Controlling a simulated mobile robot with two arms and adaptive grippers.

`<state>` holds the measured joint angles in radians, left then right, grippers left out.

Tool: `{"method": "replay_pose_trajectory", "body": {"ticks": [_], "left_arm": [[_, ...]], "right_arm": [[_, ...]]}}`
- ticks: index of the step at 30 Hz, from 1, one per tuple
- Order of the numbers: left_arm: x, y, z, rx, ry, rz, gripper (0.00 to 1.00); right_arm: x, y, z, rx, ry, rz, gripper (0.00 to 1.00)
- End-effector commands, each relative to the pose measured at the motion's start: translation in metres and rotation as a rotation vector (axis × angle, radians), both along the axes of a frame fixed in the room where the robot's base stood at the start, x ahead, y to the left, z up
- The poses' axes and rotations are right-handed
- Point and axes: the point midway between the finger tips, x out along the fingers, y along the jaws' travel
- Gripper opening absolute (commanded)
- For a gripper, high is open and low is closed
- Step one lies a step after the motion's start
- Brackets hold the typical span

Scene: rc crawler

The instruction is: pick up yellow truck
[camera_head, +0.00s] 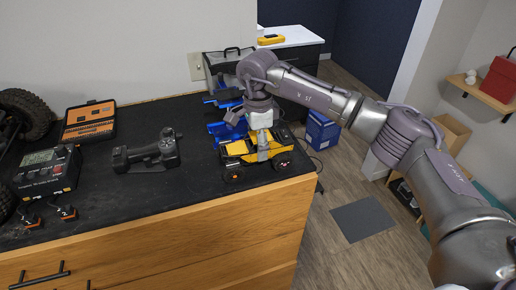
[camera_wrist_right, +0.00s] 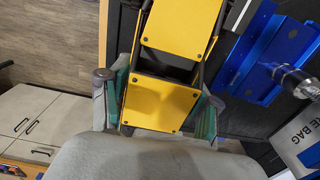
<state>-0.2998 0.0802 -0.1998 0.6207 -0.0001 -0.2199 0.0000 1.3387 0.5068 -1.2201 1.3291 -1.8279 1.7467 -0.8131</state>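The yellow truck (camera_head: 236,151), with black wheels, stands on the black mat near the right front corner of the bench. My right gripper (camera_head: 263,150) points down over it, its fingers at the truck's body and hiding part of it. In the right wrist view, the truck's yellow panels (camera_wrist_right: 162,102) lie between the two fingers (camera_wrist_right: 160,107). The green-lined fingers are spread on either side, very close to the panel edges; whether they press on it I cannot tell. My left gripper is not in view.
A blue stand (camera_head: 222,130) is close behind the truck; its blue parts also show in the wrist view (camera_wrist_right: 262,55). A black tool (camera_head: 147,152), an orange case (camera_head: 90,121) and a charger (camera_head: 47,170) lie to the left. The bench drops off at the right.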

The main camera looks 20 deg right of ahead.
Motion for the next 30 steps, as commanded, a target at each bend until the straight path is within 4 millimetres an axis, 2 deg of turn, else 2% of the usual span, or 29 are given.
{"method": "replay_pose_trajectory", "body": {"ticks": [1, 7, 17, 20, 25, 30], "left_arm": [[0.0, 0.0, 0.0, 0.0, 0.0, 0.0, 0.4], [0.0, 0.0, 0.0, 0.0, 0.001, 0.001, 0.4], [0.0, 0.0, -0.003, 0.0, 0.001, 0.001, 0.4], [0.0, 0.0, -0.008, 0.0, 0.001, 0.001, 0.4], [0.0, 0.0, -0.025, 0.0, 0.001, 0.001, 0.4], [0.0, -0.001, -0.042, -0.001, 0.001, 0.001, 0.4]], "right_arm": [[0.0, 0.0, 0.0, 0.0, 0.0, 0.0, 0.4], [0.0, 0.0, 0.0, 0.0, 0.0, 0.0, 0.08], [0.001, 0.001, 0.005, 0.002, -0.004, 0.0, 0.08], [0.001, 0.001, 0.011, 0.002, -0.004, 0.0, 0.08], [0.002, 0.001, 0.038, 0.003, -0.008, 0.0, 0.08], [-0.018, -0.034, 0.06, 0.001, -0.007, -0.003, 0.08]]}}
